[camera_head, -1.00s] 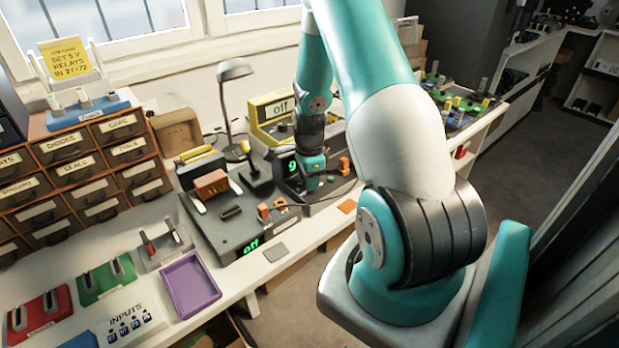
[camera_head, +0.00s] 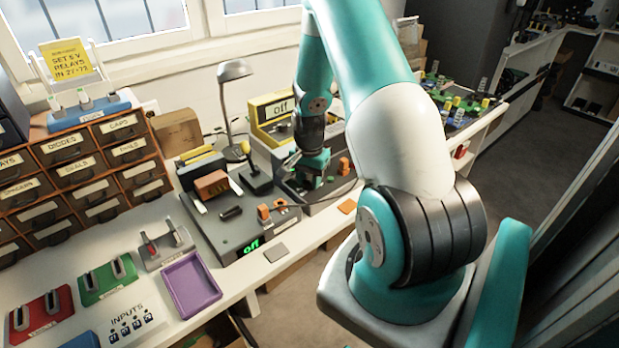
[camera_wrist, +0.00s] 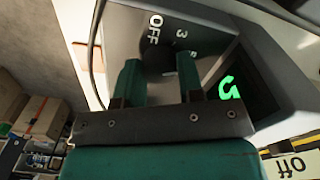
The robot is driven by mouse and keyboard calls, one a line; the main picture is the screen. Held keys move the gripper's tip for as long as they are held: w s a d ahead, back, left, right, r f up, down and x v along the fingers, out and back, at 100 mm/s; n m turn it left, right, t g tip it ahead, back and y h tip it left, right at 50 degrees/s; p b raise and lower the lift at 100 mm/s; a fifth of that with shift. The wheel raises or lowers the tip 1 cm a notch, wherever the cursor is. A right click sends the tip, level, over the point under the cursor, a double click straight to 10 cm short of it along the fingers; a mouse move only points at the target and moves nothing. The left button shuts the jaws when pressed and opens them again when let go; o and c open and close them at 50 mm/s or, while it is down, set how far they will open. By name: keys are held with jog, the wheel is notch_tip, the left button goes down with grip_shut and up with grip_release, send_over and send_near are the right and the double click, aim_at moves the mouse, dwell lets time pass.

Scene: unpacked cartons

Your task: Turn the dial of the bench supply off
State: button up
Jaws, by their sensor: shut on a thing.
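The bench supply (camera_head: 330,200) is a dark grey box on the bench at the centre of the head view, largely hidden by my arm. The wrist view shows its grey panel (camera_wrist: 120,40) with the marks OFF and 3 and another mark partly hidden. A green digit glows on its dark display (camera_wrist: 232,100). The dark dial (camera_wrist: 154,62) sits between the two teal fingers of my gripper (camera_wrist: 160,76), which is shut on it. Its pointer cannot be made out. In the head view my gripper (camera_head: 312,172) is down at the supply's top.
A yellow unit (camera_head: 262,110) reading off stands behind the supply. A grey box (camera_head: 225,235) with a green off display and orange parts is to the left. A desk lamp (camera_head: 235,70), a purple tray (camera_head: 190,285) and drawers stand further left. A cable runs near the supply.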

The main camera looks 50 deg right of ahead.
jog(key=n, duration=0.4)
jog(key=shift+n, duration=0.3)
jog(key=n, duration=0.4)
jog(key=shift+n, duration=0.3)
jog(key=n, duration=0.4)
jog(key=shift+n, duration=2.1)
jog(key=o, duration=0.9)
jog(key=shift+o, duration=0.2)
jog(key=shift+r, duration=0.1)
